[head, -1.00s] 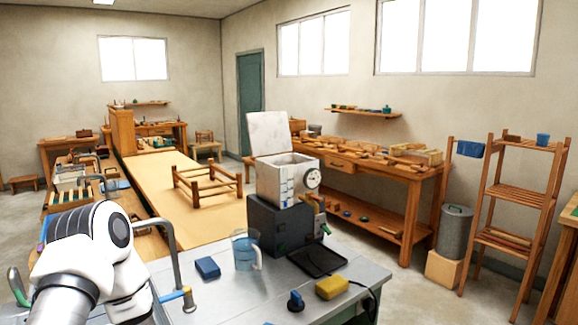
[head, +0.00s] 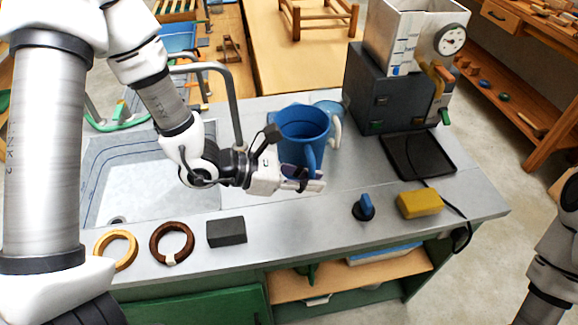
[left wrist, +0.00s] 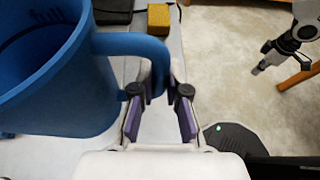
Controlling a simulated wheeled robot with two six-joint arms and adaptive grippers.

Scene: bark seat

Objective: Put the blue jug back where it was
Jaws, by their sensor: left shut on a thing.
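The blue jug (head: 300,123) is upright over the grey counter, right of the sink. My left gripper (head: 312,182) is shut on its handle at the near side. In the left wrist view the blue jug (left wrist: 62,85) fills the left side, and its handle runs down between the purple-padded fingers (left wrist: 160,110). I cannot tell whether the jug's base touches the counter. A clear jug (head: 337,132) with a pale handle stands behind it, mostly hidden. Part of my right arm shows at the right edge; its gripper (left wrist: 258,70) seems to show in the left wrist view, opening unclear.
The sink (head: 150,185) and tap (head: 233,105) are left. A grey block (head: 227,232) and two rings lie at the front. A blue-handled knob (head: 364,207), yellow sponge (head: 419,204), black tray (head: 418,155) and dark machine (head: 400,95) are right. The counter between is clear.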

